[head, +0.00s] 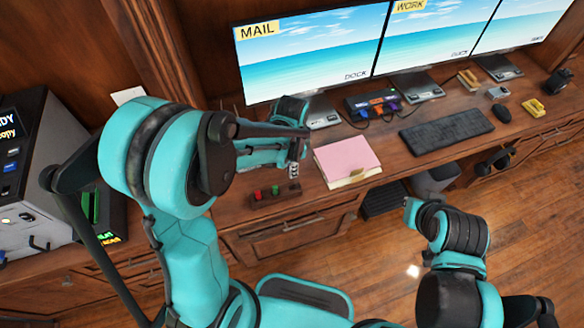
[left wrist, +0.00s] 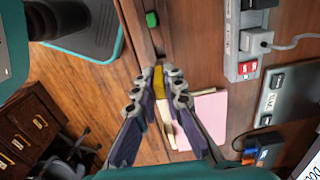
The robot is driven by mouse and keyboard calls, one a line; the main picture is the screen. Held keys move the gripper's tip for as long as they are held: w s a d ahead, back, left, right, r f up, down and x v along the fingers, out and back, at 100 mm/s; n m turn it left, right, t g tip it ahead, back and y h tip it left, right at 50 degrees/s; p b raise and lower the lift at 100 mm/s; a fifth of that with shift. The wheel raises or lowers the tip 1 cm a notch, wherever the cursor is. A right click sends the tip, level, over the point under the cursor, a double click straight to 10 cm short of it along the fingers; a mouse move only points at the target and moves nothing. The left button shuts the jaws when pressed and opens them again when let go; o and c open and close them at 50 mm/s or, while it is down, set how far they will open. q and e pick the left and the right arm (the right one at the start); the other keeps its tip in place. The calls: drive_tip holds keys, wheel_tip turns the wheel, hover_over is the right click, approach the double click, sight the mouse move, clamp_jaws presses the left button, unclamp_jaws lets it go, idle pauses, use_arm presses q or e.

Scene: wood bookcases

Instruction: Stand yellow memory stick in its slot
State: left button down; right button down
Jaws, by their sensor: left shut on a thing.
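My left gripper (head: 296,150) is above the desk's front edge, shut on the yellow memory stick (left wrist: 158,82), whose yellow body shows between the fingertips in the left wrist view (left wrist: 160,90). In the head view a small pale, metallic-looking piece (head: 293,170) hangs below the fingers; the yellow body is hidden there. The dark wooden slot rack (head: 288,198) lies below the gripper, with a red stick (head: 258,195) and a green stick (head: 275,190) standing in it. The held stick is apart from the rack. My right arm shows at lower right, but its gripper is not visible.
A pink notepad (head: 346,158) lies right of the rack. A keyboard (head: 446,132), a mouse (head: 502,112) and a dark hub with coloured plugs (head: 372,102) are farther along. Monitors (head: 305,52) stand behind. A grey machine (head: 28,170) is at left.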

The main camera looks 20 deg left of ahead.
use_arm(q)
drive_tip(key=b, duration=0.5)
hover_over(292, 183)
drive_tip(key=s, duration=0.2)
drive_tip(key=shift+d+f, duration=0.2)
drive_tip(key=shift+f, duration=2.6)
drive_tip(key=shift+f+b, duration=1.45)
drive_tip(key=shift+f, duration=0.25)
drive_tip(key=c, duration=1.5)
unclamp_jaws()
drive_tip(key=shift+c, duration=0.2)
drive_tip(key=shift+r, duration=0.1)
wheel_tip(292, 183, up, 12)
